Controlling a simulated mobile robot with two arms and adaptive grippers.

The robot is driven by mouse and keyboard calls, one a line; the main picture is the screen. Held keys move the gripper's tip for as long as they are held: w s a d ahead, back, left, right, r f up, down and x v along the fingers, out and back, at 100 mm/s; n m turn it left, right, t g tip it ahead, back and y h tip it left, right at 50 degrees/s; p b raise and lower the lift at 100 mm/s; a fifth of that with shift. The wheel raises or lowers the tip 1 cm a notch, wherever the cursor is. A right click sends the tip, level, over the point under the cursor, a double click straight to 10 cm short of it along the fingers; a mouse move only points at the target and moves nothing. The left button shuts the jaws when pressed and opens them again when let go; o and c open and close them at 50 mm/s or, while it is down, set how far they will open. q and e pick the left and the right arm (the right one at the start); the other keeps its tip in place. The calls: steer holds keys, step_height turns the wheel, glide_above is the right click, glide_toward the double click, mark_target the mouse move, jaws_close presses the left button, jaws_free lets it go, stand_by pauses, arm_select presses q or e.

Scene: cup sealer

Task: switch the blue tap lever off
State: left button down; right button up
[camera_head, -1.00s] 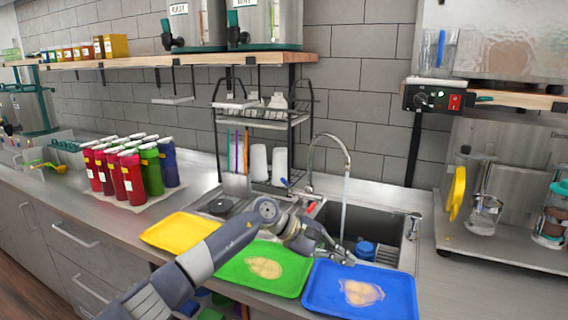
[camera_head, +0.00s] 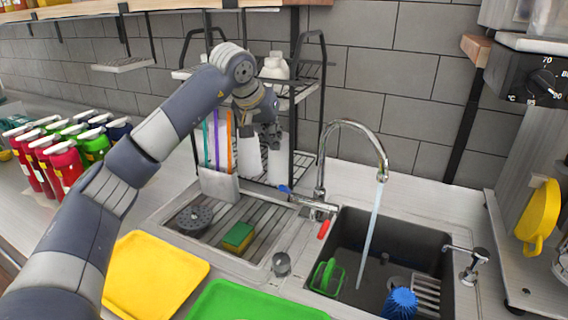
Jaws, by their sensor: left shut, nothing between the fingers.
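The curved metal tap (camera_head: 320,195) stands behind the sink and a stream of water (camera_head: 370,235) falls from its spout into the basin. The small blue lever (camera_head: 285,189) sticks out to the left of the tap body. A red lever (camera_head: 323,229) sits at the tap's front. My left gripper (camera_head: 274,142) is shut and empty, pointing down in front of the rack, above the blue lever and apart from it. My right gripper is not in view.
A black wire rack (camera_head: 296,110) with white bottles stands behind my left gripper. The sink basin (camera_head: 405,240) holds a blue brush (camera_head: 400,303) and a green item (camera_head: 327,278). A sponge (camera_head: 238,237) lies on the drainboard. A yellow tray (camera_head: 150,275) is in front.

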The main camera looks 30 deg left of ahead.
arm_select(q)
steer(key=w+f+p, duration=0.1)
steer(key=f, duration=0.2)
steer(key=d+f+p, duration=0.1)
steer(key=f+p, duration=0.1)
steer(key=f, duration=0.2)
steer(key=w+f+p, duration=0.1)
steer(key=f+p, duration=0.1)
steer(key=f, duration=0.2)
steer(key=shift+w+d, duration=0.2)
steer(key=shift+w, duration=0.15)
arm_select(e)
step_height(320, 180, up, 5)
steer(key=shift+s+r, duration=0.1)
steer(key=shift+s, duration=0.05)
